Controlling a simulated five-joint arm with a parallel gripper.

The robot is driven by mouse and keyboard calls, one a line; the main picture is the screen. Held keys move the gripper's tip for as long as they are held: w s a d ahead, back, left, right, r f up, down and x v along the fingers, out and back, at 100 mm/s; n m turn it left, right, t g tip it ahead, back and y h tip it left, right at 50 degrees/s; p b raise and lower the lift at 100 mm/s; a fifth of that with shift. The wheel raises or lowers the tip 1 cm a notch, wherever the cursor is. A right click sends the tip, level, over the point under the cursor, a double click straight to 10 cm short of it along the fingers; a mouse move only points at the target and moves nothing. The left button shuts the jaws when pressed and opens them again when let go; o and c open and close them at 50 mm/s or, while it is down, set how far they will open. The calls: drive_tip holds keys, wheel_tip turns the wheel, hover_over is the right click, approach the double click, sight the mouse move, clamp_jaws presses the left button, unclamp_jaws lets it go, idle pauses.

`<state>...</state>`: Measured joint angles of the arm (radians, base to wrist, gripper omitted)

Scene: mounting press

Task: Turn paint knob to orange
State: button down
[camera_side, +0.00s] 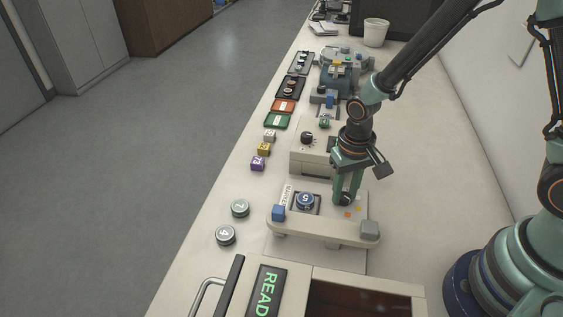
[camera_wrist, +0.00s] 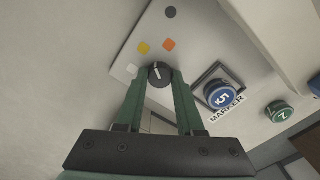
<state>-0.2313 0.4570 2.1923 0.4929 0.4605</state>
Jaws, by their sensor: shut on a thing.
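The paint knob (camera_wrist: 158,72) is a small dark round knob with a white pointer line, on a pale plate of the marker station (camera_wrist: 190,50). Orange (camera_wrist: 169,45), yellow (camera_wrist: 143,47), white (camera_wrist: 132,69) and dark grey (camera_wrist: 170,12) dots lie near it. The line runs roughly up and down in the wrist view; which dot it marks I cannot tell. My gripper (camera_wrist: 160,80) is shut on the knob, a finger on each side. In the side view my gripper (camera_side: 346,198) points down onto the plate and mostly hides the knob.
A blue disc marked 5 (camera_side: 305,200) sits in the station's square holder beside the knob. Loose discs 7 (camera_side: 240,207) and 4 (camera_side: 225,234) lie left. A beige box (camera_side: 312,160) stands behind.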

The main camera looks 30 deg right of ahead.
sight(344, 195)
drive_tip(key=m, duration=0.3)
drive_tip(key=shift+m, duration=2.1)
drive_tip(key=c, duration=0.5)
unclamp_jaws()
drive_tip(key=shift+c, duration=0.2)
drive_tip(key=shift+r, duration=0.1)
wheel_tip(344, 195, up, 12)
